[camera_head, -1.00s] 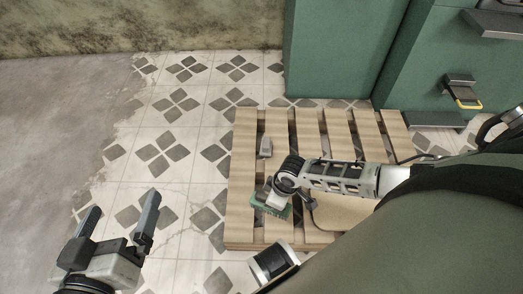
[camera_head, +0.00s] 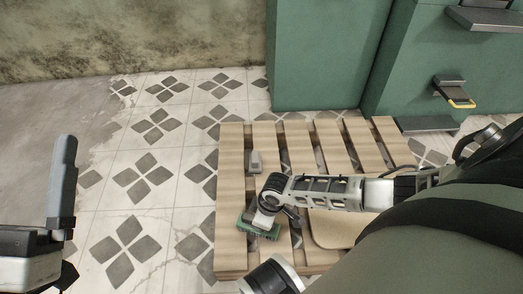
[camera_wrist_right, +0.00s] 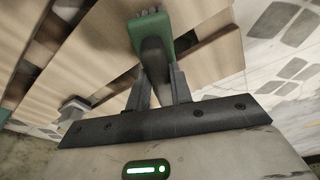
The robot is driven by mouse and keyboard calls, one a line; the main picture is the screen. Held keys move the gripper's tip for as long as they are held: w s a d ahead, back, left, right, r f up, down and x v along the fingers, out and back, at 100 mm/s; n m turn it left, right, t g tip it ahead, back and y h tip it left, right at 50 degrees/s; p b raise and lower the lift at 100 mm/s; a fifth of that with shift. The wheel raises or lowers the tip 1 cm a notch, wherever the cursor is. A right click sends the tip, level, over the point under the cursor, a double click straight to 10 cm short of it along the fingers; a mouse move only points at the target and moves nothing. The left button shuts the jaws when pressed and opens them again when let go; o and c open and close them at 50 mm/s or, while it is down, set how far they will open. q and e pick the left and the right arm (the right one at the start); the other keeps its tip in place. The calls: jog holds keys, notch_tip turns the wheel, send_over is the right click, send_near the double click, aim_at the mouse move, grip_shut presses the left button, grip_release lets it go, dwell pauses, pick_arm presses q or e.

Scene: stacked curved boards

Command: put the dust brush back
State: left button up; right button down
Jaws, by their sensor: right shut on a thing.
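The dust brush (camera_head: 258,231) has a green head and shows over the left part of the wooden pallet in the head view. In the right wrist view its green head and dark handle (camera_wrist_right: 154,60) stick out between the fingers. My right gripper (camera_wrist_right: 160,92) is shut on the handle. In the head view the right gripper (camera_head: 267,212) partly covers the brush, and I cannot tell whether the brush touches the slats.
The wooden pallet (camera_head: 232,160) has gaps between its slats. A small grey block (camera_head: 255,161) stands on it, and a tan rounded board (camera_head: 327,232) lies partly under my right arm. Green cabinets (camera_head: 315,60) stand behind. Tiled floor at left is clear.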

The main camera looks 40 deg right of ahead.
jog(key=shift+f, duration=0.1)
pick_arm(q)
jog(key=shift+r, duration=0.15)
pick_arm(e)
jog(key=c, duration=1.3)
grip_release()
jog(key=shift+o, duration=0.2)
jog(key=shift+r, duration=0.35)
jog(key=p+v, duration=0.3)
jog(key=v, duration=0.1)
jog(key=shift+r, duration=0.3)
pick_arm(q)
notch_tip(320, 180, down, 10)
jog(key=s+n+g+y+p, duration=0.2)
jog(key=n+g+y+p, duration=0.2)
jog(key=n+g+y, duration=0.1)
jog(key=shift+d+r+n, duration=0.15)
jog(key=shift+d+n, duration=0.1)
jog(key=shift+n, duration=0.55)
pick_arm(e)
jog(key=v, duration=0.7)
